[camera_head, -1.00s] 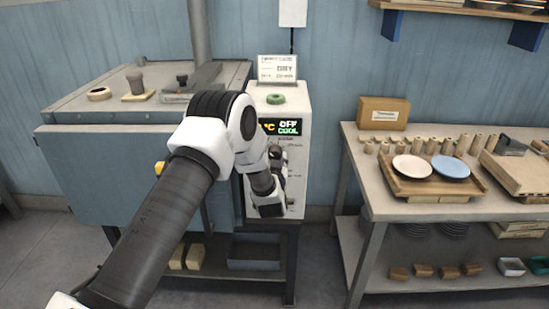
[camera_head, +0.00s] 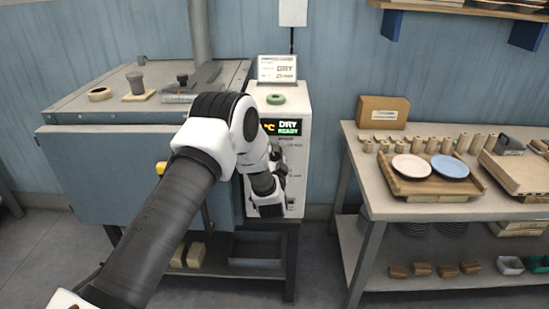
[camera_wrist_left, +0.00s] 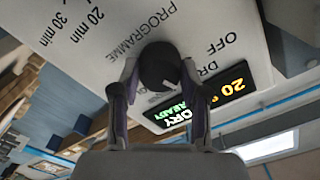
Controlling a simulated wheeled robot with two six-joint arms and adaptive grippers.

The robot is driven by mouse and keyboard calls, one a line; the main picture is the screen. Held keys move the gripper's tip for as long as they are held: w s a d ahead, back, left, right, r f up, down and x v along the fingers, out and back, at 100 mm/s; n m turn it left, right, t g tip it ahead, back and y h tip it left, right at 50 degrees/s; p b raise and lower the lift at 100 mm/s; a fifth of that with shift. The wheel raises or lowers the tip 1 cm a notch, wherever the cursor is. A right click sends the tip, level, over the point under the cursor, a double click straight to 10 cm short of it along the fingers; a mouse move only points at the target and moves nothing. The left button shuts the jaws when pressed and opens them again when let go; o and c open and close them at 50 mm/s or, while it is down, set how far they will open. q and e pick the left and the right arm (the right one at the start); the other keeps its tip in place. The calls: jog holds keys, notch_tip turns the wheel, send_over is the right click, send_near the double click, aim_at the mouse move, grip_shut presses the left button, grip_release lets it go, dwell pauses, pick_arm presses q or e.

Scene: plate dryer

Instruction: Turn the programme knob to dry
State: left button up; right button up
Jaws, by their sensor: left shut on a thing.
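The white control box (camera_head: 292,160) stands beside the blue dryer cabinet (camera_head: 130,178). Its display (camera_head: 288,128) reads "DRY READY" in the head view, and it also shows in the left wrist view (camera_wrist_left: 178,115). My left gripper (camera_wrist_left: 160,78) is shut on the dark round programme knob (camera_wrist_left: 159,62), one finger on each side. The panel near the knob bears the words "PROGRAMME", "OFF" and a partly hidden "DR". In the head view my left arm hides the knob and much of the box front. My right gripper is out of view.
At right, a workbench (camera_head: 375,205) holds a wooden tray (camera_head: 418,190) with a white plate and a blue plate. Bare floor lies between box and bench.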

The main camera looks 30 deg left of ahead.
pick_arm(q)
jog(key=shift+r, duration=0.1)
jog(key=o, duration=1.2)
jog(key=shift+w, duration=0.1)
jog(key=shift+c, duration=0.2)
jog(key=v, duration=1.2)
jog(key=shift+a, duration=0.1)
